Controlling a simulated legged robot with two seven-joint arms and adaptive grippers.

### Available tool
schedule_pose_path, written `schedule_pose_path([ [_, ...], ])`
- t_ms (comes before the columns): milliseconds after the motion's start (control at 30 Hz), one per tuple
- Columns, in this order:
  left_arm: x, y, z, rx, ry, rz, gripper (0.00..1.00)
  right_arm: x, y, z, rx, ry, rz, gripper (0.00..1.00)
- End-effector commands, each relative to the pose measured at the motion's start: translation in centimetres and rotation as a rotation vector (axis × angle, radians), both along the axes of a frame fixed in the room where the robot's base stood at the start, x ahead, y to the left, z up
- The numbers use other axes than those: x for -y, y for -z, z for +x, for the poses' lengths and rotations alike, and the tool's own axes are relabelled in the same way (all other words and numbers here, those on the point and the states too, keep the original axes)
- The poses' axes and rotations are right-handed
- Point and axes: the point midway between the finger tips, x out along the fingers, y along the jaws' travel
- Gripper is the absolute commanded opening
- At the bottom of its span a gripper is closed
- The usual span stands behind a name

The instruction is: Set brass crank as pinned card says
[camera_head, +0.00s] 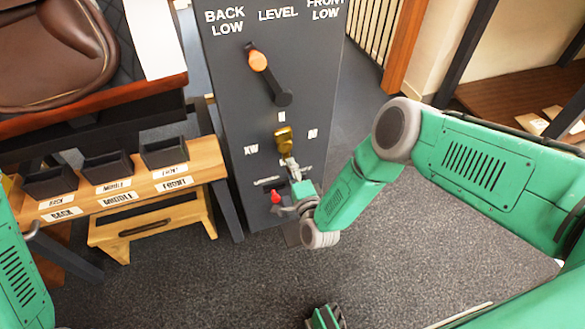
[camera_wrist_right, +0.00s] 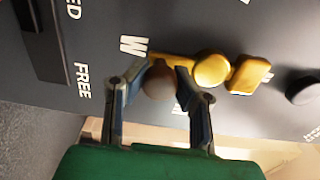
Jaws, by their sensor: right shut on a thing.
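The brass crank (camera_head: 284,138) is on the dark grey panel post, among white letter marks including XW and N. In the right wrist view, its brass arm (camera_wrist_right: 211,70) leads to a brown knob (camera_wrist_right: 160,82). My right gripper (camera_head: 290,168) is shut on this knob, with one finger on each side. In the head view the crank arm points down from its hub, and the gripper hides its end. A white W mark (camera_wrist_right: 132,45) is close to the knob in the wrist view. My left gripper is not in view. I cannot make out a pinned card's writing.
Above the crank is a black lever (camera_head: 270,78) with an orange knob, under BACK LOW, LEVEL and FRONT LOW. A red knob (camera_head: 276,197) is below, close to my right gripper. A wooden bench (camera_head: 205,160) with black bins stands left.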

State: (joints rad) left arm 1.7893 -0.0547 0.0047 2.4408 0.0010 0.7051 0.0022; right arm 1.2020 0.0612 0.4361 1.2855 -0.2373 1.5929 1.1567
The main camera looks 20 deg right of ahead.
Motion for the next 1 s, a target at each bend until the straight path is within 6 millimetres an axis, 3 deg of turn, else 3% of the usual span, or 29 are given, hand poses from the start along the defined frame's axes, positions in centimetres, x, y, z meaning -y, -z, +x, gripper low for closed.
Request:
schedule_pose_path([
  [33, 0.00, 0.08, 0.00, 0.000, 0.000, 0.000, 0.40, -0.24, 0.73, -0.67, -0.019, -0.006, 0.004, 0.00],
  [600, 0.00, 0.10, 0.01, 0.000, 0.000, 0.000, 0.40, -0.37, 0.71, -0.70, -0.020, -0.009, 0.014, 0.00],
  [633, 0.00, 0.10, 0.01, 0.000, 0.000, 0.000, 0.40, -0.37, 0.71, -0.69, -0.020, -0.009, 0.014, 0.32],
  [667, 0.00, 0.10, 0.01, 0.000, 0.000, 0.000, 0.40, -0.37, 0.69, -0.68, -0.019, -0.009, 0.014, 0.42],
  [1000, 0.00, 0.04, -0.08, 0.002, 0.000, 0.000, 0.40, -0.23, 0.31, -0.45, -0.009, -0.004, 0.015, 0.45],
])
